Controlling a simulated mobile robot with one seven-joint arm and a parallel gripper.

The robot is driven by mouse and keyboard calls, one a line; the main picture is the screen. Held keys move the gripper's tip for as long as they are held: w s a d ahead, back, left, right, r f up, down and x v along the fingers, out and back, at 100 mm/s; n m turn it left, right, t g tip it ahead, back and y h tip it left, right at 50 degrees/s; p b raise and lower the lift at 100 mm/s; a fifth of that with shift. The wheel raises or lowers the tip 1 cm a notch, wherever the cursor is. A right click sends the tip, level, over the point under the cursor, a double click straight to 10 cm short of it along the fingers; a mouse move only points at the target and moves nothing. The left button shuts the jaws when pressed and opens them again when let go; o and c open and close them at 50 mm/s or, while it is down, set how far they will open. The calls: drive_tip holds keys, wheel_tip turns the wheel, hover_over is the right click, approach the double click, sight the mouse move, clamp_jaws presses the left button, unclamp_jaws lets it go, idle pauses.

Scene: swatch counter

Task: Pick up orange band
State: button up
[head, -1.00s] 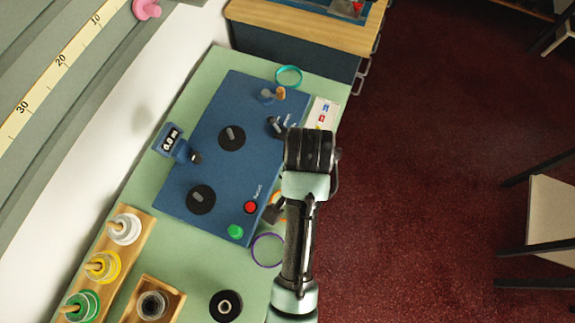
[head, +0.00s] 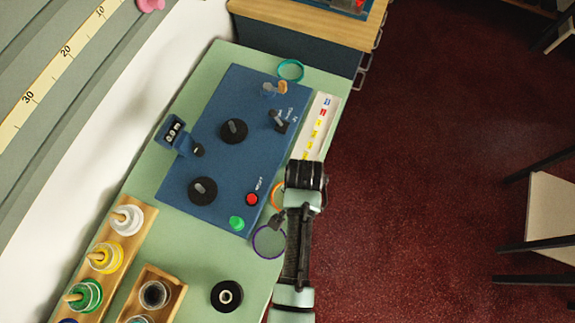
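The orange band (head: 274,193) lies at the right edge of the blue panel, beside the red button. Only its left part shows in the head view; my arm hides the rest. My gripper (head: 276,221) is a small dark shape between the orange band and the purple band (head: 256,243), partly behind my arm. I cannot tell its height above the counter or whether its fingers are open. No band is seen in it.
The green counter (head: 205,245) carries the blue panel (head: 225,165) with knobs and buttons.

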clamp_jaws()
idle(0.5)
